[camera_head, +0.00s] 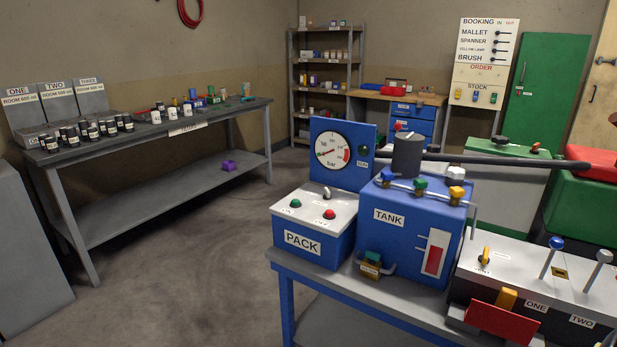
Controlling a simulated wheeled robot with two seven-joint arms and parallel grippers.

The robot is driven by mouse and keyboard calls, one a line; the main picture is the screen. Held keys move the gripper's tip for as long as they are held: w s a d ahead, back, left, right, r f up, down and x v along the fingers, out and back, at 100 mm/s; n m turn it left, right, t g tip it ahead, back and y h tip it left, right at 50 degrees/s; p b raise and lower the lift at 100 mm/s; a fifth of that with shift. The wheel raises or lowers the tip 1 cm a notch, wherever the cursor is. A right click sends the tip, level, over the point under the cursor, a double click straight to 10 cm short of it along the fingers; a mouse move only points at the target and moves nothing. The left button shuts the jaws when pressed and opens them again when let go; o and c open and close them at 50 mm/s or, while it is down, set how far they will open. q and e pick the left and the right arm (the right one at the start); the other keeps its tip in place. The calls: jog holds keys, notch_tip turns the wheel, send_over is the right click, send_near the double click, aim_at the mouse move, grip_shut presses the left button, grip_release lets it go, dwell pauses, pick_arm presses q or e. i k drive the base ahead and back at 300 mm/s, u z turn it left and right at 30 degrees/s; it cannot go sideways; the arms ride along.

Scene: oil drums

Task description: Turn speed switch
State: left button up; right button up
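No switch with a readable "speed" label shows. The blue PACK box (308,243) has a white top with a green button (296,204), a red button (329,214) and a small lever switch (328,192); the small labels beside them are too small to read. On the grey-topped box to the right, a yellow knob (485,257) stands upright above a small label that I cannot read. I cannot tell which of these is the speed switch. Neither of my grippers is in view.
The blue TANK unit (400,250) with coloured valves stands beside the PACK, behind it a dial gauge (333,152). A long dark bar (520,160) crosses at the right. Levers (552,255) rise at the right. A grey bench (150,135) holds jars. The floor (190,260) between is clear.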

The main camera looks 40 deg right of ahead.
aim_at(326, 195)
jog(key=i, duration=2.4)
jog(key=z, duration=2.35)
jog(key=i, duration=0.5)
jog(key=u, duration=0.05)
